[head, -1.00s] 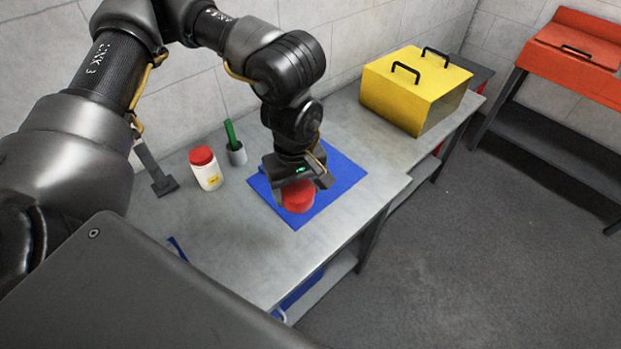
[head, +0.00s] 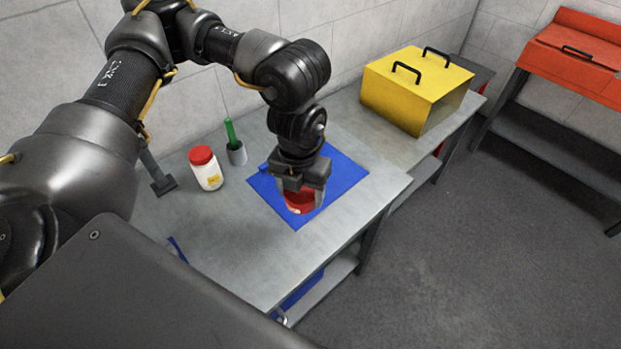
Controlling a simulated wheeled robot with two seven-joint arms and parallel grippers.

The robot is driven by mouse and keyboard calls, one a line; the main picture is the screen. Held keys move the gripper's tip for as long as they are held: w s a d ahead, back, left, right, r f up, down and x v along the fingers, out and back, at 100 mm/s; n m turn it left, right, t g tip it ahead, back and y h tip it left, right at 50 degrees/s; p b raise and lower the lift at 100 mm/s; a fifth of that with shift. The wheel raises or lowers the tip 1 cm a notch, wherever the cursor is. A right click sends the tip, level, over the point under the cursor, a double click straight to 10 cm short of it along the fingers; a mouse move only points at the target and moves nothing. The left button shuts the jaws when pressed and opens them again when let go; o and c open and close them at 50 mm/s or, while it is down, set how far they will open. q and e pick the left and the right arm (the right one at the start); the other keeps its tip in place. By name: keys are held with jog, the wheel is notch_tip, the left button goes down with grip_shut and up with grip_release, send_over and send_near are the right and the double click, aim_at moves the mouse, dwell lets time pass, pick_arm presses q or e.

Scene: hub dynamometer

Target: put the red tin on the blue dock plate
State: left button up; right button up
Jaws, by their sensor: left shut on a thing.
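The red tin (head: 298,203) is at the blue dock plate (head: 343,178), which lies flat on the grey workbench. My left gripper (head: 302,204) points down over the plate and is shut on the tin, with fingers on either side of it. The gripper hides the tin's upper part. The tin looks low over the plate's front part; I cannot tell whether its base touches the plate. My right gripper does not show.
A white jar with a red lid (head: 206,168) and a grey cup with a green-handled thing (head: 236,150) stand left of the plate. A yellow box (head: 415,90) with black handles stands at the back right.

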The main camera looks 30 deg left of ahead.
pick_arm(q)
jog(key=n, duration=0.7)
jog(key=shift+w+f, duration=0.1)
jog(key=shift+f, duration=0.15)
jog(key=n, duration=0.3)
jog(key=shift+f+n, duration=0.15)
jog(key=shift+n, duration=0.25)
jog(key=n, duration=0.3)
jog(key=shift+w+f+n, duration=0.1)
jog(key=shift+n, duration=0.3)
jog(key=w+a+f, duration=0.1)
jog(key=w+f, duration=0.2)
jog(key=w, duration=0.1)
jog(key=w+a+f+p, duration=0.1)
jog(key=w+a+f, duration=0.1)
jog(key=w+f, duration=0.1)
jog(key=w+a+f, duration=0.1)
jog(key=w+f, duration=0.1)
jog(key=w, duration=0.3)
jog(key=shift+w+a+f+p, duration=0.1)
jog(key=shift+a+f+p, duration=0.25)
jog(key=shift+a+f, duration=0.05)
jog(key=shift+w+a+f, duration=0.1)
jog(key=shift+w+f, duration=0.1)
jog(key=shift+f, duration=0.15)
